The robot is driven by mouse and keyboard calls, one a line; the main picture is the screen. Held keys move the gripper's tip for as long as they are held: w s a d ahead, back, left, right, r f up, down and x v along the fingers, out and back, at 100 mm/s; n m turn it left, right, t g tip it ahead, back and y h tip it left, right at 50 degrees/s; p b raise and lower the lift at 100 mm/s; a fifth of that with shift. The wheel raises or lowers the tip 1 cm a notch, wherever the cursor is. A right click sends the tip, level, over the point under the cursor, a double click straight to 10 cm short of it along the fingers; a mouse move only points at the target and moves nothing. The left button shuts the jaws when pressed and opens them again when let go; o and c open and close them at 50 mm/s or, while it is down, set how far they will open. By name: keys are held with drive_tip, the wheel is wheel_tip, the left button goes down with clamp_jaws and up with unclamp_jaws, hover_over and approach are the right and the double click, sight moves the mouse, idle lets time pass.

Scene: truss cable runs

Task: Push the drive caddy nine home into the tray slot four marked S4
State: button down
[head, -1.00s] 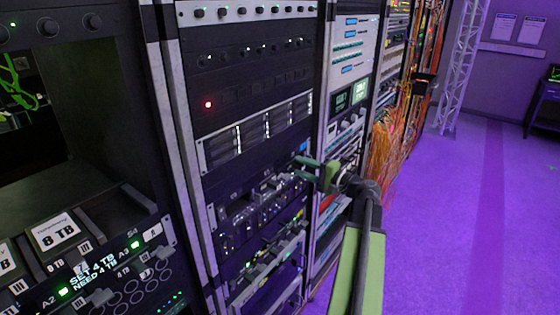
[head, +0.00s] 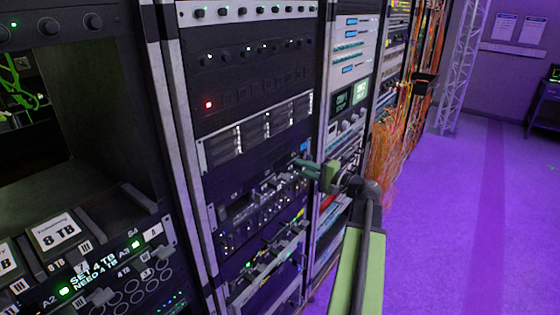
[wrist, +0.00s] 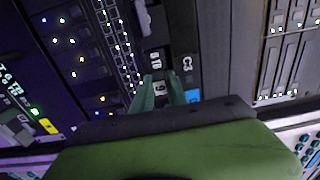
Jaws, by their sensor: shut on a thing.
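My gripper (head: 308,168) is at the middle rack, with its green fingers reaching to the rack front. In the wrist view its fingers (wrist: 164,92) are shut on a dark drive caddy (wrist: 160,87) with a small white label. The label is too small to read surely, so I cannot tell whether it is nine. A C3 mark and a blue tag (wrist: 193,96) are beside it.
An 8 TB caddy (head: 56,235) stands in the tray. A rack post (head: 178,150) stands between the tray and the middle rack. Orange cables (head: 385,150) hang beyond. The purple floor (head: 450,230) at the right is clear.

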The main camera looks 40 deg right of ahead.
drive_tip(key=shift+s, duration=0.1)
drive_tip(key=shift+v, duration=0.8)
drive_tip(key=shift+r, duration=0.15)
drive_tip(key=shift+s+d, duration=0.1)
drive_tip(key=v, duration=1)
drive_tip(key=v, duration=0.4)
idle(0.5)
